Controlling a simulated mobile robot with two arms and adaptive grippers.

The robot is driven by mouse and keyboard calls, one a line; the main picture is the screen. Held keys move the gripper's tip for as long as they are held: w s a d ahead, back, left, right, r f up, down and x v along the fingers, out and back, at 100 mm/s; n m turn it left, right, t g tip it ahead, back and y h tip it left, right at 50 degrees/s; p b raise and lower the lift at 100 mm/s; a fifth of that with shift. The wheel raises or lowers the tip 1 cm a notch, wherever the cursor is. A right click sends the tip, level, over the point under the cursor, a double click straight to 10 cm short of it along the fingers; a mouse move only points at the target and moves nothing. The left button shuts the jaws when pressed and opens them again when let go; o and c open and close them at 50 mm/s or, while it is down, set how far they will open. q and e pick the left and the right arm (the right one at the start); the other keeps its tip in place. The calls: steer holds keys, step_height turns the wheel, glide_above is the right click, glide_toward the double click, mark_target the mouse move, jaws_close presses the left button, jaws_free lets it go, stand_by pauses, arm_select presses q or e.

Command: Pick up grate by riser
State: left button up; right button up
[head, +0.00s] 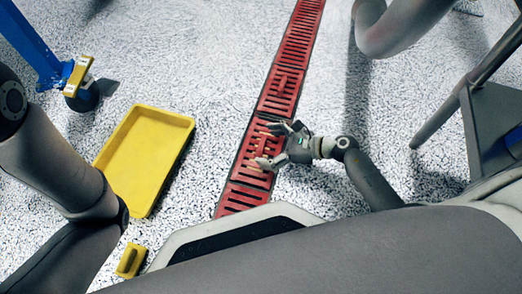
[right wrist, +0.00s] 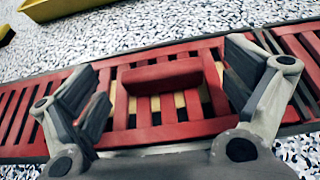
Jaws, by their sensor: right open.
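Red slotted grates (head: 281,90) lie end to end in a floor channel. In the right wrist view, the grate (right wrist: 205,122) below my right gripper has a raised red block, the riser (right wrist: 160,76), on its top. My right gripper (head: 270,146) is open and empty above this grate. Its fingers, seen in the right wrist view (right wrist: 160,72), stand wide on the left and right of the riser, apart from it. In the head view the hand hides part of this grate. My left gripper is not in view; only left arm links show.
A yellow tray (head: 150,122) lies on the speckled floor left of the channel, with a small yellow block (head: 131,260) nearer me. A blue post with a caster (head: 80,92) stands at upper left. Grey legs (head: 432,122) stand at right. Floor beside the channel is mostly clear.

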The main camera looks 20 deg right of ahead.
steer(key=shift+r, duration=0.1)
steer(key=c, duration=1.3)
steer(key=shift+c, duration=0.2)
